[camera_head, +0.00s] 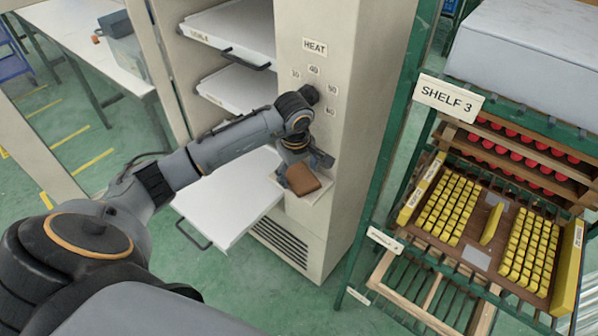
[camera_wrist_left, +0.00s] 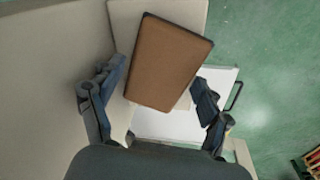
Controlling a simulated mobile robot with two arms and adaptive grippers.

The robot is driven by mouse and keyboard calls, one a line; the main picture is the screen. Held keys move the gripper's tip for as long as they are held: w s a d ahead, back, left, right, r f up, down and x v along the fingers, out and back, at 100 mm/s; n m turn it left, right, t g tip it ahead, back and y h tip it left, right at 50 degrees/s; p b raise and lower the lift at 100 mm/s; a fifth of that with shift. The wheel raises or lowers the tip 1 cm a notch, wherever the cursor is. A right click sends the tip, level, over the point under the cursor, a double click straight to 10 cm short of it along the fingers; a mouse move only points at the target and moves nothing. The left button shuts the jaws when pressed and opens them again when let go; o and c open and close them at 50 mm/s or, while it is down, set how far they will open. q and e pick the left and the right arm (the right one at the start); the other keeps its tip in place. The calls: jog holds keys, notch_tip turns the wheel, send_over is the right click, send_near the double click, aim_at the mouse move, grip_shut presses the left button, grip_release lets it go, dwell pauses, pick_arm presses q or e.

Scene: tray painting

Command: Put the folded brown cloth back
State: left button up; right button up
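The folded brown cloth (camera_head: 303,181) lies on a small pale ledge (camera_head: 318,196) on the front of the cabinet marked HEAT. In the left wrist view, the cloth (camera_wrist_left: 168,62) is a flat, tilted rectangle on the pale ledge (camera_wrist_left: 128,25). My left gripper (camera_head: 302,168) is right at the cloth, with its fingers spread. In the left wrist view, the fingers of my left gripper (camera_wrist_left: 158,92) stand on either side of the cloth's near end, with a clear gap on the right. Whether the left finger touches the cloth cannot be told. My right gripper is not in view.
A white tray (camera_head: 225,200) with a handle sticks out of the cabinet (camera_head: 345,130), left of the ledge. More trays (camera_head: 235,90) are above it. A green rack (camera_head: 385,150) labelled SHELF 3, with yellow and red pieces, stands to the right.

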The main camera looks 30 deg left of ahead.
aim_at(297, 180)
pick_arm(q)
jog(key=shift+r, duration=0.1)
jog(key=shift+r, duration=0.2)
notch_tip(297, 180, up, 12)
jog(key=s+b, duration=0.2)
jog(key=shift+d+f, duration=0.2)
jog(key=shift+d, duration=0.05)
jog(key=shift+f, duration=0.1)
